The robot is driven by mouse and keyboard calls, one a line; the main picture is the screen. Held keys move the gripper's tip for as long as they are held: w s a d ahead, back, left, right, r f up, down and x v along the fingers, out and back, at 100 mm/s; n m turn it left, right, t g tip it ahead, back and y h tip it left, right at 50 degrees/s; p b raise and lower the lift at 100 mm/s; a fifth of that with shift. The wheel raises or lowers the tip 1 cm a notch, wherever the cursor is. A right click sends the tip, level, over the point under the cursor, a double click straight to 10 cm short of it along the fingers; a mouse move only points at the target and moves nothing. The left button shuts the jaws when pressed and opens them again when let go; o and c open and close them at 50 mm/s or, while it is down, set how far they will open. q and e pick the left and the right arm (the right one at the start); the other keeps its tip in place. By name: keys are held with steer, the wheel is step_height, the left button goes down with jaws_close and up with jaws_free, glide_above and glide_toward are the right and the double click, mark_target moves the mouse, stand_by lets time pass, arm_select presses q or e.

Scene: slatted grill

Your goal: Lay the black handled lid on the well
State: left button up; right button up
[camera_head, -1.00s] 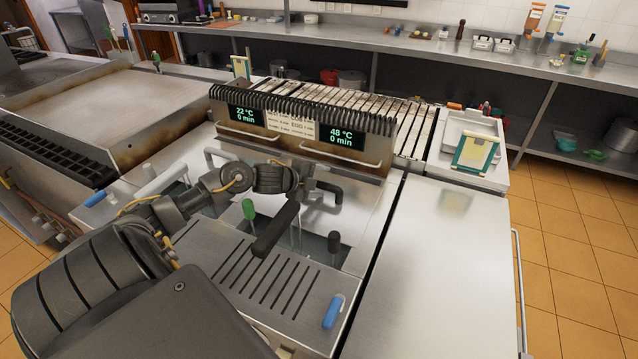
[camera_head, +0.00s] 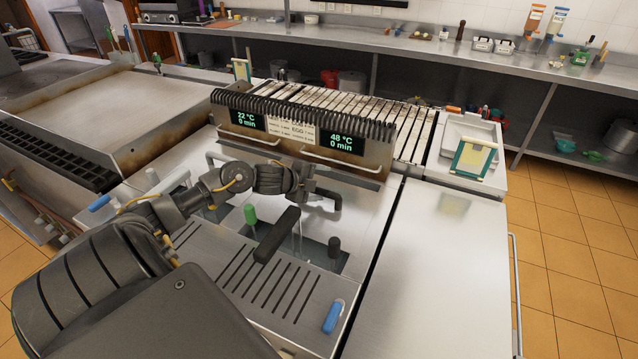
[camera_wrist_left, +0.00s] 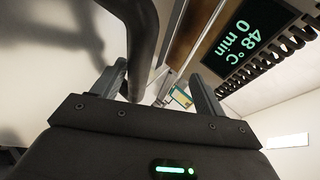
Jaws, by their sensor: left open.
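A dark, curved handle (camera_head: 330,196) stands on the steel top below the right display, apparently the black lid handle; the lid plate is hard to tell from the steel. My left gripper (camera_head: 312,188) is just left of this handle. In the left wrist view, my left gripper (camera_wrist_left: 155,92) is open, with the dark handle (camera_wrist_left: 140,40) reaching in between its fingers, closer to the left one. I cannot tell whether they touch. A sunken well (camera_head: 310,250) lies in front, holding utensils with green and black grips. My right gripper is out of view.
A thick black bar handle (camera_head: 277,235) slants over the well's left part. A slotted steel plate (camera_head: 265,290) lies in front, with a blue grip (camera_head: 333,316). The slatted grill front with two displays (camera_head: 342,142) rises behind. The steel counter (camera_head: 440,270) at right is clear.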

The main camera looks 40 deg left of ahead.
arm_select(q)
steer(key=shift+w+r+p, duration=0.1)
steer(key=shift+r+p, duration=0.9)
steer(key=shift+r, duration=0.5)
steer(key=shift+r+p, duration=1.2)
steer(key=shift+r, duration=0.25)
steer(key=shift+f, duration=0.15)
